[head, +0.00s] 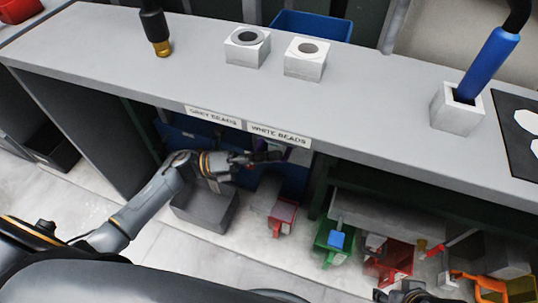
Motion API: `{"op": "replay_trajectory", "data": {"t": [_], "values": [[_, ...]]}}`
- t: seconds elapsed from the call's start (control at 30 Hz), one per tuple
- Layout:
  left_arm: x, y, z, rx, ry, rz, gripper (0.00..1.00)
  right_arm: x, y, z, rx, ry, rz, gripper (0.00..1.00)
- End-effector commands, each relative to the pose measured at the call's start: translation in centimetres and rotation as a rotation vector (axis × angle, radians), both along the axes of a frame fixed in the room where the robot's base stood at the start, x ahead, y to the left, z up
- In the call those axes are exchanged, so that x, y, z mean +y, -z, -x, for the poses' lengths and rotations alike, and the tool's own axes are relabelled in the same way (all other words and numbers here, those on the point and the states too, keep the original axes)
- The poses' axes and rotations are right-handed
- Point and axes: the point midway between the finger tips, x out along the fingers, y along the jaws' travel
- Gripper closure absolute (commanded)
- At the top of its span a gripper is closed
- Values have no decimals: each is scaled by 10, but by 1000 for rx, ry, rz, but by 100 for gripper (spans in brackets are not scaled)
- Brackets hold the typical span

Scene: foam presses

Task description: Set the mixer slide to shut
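I cannot tell for certain which part is the mixer slide. My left gripper (262,157) is in front of the bench, just below the labels "GREY BEADS" (213,117) and "WHITE BEADS" (279,135). Its fingers are small and dark against the dark space under the bench, so their opening is unclear. Nothing is clearly held in it. A grey box (205,212) and a red part (282,216) are below it. My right gripper (405,293) shows only partly at the bottom edge, and its fingers cannot be made out.
The grey bench top (370,95) carries two white blocks with round openings (246,47) (305,59), a black nozzle with a brass tip (156,30) and a blue-handled tool (488,64) in a white holder (457,110). Green (326,245) and red (390,265) bins stand below.

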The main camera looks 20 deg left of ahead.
Motion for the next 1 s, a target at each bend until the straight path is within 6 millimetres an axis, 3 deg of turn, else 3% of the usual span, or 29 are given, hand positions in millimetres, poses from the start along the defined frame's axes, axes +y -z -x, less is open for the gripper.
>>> {"op": "replay_trajectory", "data": {"t": [0.4,0.8,1.0], "values": [[1,1,-2,-1,-1,-1,100,0,1,-2,-8,0,-1,60],[-1,4,-34,-2,0,-2,100,26,-20,-83,-402,-32,-84,60],[-1,2,-44,0,-2,-3,100,33,-34,-102,-515,-39,-108,60]]}}
